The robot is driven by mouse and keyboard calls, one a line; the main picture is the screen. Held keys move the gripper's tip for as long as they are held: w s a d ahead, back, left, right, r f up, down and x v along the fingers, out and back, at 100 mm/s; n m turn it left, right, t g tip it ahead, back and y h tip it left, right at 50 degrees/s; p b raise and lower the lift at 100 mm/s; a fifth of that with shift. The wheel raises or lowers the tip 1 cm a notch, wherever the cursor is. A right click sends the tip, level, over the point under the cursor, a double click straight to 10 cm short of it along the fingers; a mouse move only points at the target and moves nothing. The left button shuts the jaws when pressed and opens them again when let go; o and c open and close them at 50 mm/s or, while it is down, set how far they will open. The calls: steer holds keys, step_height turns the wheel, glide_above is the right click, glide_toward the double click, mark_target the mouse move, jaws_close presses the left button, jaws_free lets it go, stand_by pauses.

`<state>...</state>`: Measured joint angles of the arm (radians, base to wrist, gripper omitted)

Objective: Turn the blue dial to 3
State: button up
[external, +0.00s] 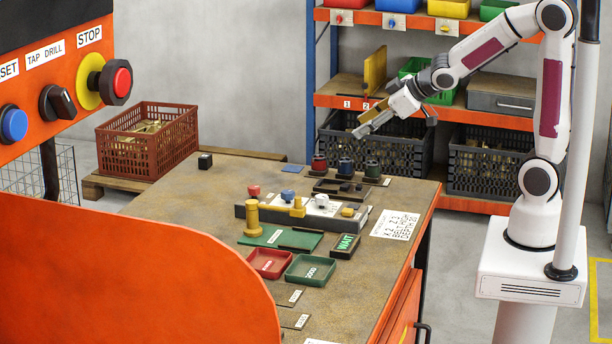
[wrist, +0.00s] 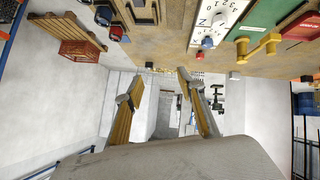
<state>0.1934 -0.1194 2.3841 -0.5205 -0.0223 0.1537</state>
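My gripper (external: 366,122) is raised above the back of the table, well away from the fixture, pointing left and down. Its fingers are apart and empty in the wrist view (wrist: 160,75).
Dark pieces with red (external: 319,161), blue (external: 345,165) and green (external: 371,168) tops stand at the table's back. A red knob (external: 253,190) and yellow post (external: 251,218) stand at the left. Red (external: 270,274) and green (external: 310,280) trays lie in front.

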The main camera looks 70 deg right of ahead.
steer(key=w+a+f+n+t+y, duration=0.1)
steer(key=w+f+n+y, duration=0.15)
steer(key=w+f, duration=0.4)
steer(key=n+y, duration=0.2)
steer(key=y, duration=0.4)
glide_toward(291, 191)
steer(key=shift+w+a+f+m+t, duration=0.25)
steer(key=shift+a+f+t, duration=0.15)
steer(key=shift+f, duration=0.1)
steer(key=shift+x, duration=3.85)
steer(key=c, duration=1.1)
